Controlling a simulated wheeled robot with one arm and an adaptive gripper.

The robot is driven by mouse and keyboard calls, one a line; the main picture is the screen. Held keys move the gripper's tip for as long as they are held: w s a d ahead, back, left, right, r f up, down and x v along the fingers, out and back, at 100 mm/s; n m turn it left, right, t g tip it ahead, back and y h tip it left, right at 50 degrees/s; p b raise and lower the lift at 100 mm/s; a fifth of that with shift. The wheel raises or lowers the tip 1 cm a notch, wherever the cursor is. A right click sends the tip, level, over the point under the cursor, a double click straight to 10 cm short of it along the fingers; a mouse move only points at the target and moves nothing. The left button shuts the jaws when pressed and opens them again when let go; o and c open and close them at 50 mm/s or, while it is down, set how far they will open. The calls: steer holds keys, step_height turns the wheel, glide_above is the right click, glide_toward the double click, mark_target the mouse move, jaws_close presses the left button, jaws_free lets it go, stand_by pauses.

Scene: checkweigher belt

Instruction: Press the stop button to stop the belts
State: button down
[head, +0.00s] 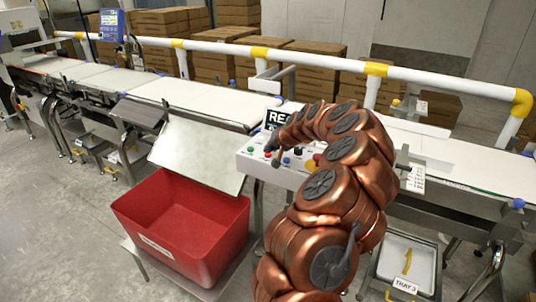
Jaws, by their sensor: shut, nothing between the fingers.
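A pale control panel (252,163) stands in front of the belt, in the middle of the head view. It carries several small coloured buttons, among them a blue one (286,161) and a red one (267,155) at its left part. A yellow piece with red (317,158) shows at its right, partly covered by my arm. Labels are too small to read, so I cannot tell which button is stop. My gripper (276,160) is small and dark at the end of my copper arm, shut and empty, over the panel's left part. Whether it touches a button is unclear.
The white belts (200,97) run across behind the panel, with a white and yellow guard rail (330,63) beyond. A red bin (180,225) stands at front left under a tilted metal plate (197,155). A tray (408,262) sits low at right. Floor at left is clear.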

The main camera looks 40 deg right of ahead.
steer(key=shift+r, duration=0.55)
step_height(320, 180, up, 6)
steer(key=p, duration=0.1)
stand_by(0.6)
stand_by(0.5)
